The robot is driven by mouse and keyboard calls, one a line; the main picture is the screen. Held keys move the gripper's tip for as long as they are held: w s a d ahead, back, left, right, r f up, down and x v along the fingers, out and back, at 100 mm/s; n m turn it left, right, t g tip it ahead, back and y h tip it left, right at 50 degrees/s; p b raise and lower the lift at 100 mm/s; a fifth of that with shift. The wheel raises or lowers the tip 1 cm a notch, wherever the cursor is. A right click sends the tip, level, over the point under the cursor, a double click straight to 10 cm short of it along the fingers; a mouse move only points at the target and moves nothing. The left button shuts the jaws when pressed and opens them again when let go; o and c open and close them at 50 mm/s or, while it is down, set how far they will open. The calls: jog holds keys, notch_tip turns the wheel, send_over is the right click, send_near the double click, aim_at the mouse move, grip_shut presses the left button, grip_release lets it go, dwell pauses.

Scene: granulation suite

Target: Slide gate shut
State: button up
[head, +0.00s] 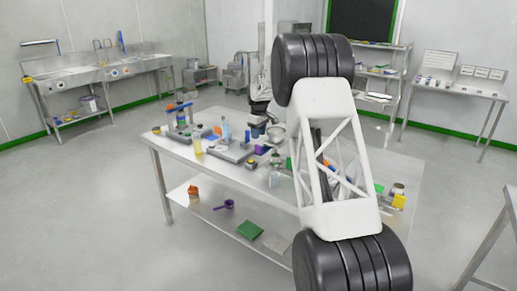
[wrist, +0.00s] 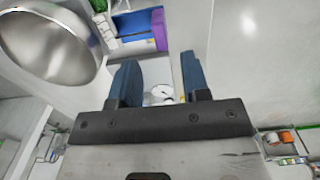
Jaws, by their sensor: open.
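My gripper (wrist: 159,62) is open in the wrist view, its two blue fingers spread apart. Nothing is gripped between them; a small pale round item (wrist: 161,93) shows in the gap further off. Beyond the left fingertip is a blue tray-like piece (wrist: 128,34) with a purple part (wrist: 159,30) along its right side, apart from the fingers. I cannot tell which thing is the gate, or whether it is open. In the head view my white arm link hides the gripper and part of the table.
A shiny metal bowl (wrist: 48,42) lies left of the fingers. The steel table (head: 170,148) holds bottles, a yellow cup (head: 197,146) and small equipment. Its lower shelf holds a purple scoop (head: 224,204) and a green item (head: 249,230). Open floor lies to the left.

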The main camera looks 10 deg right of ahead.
aim_at(259, 153)
jog(key=shift+f, duration=3.9)
grip_shut()
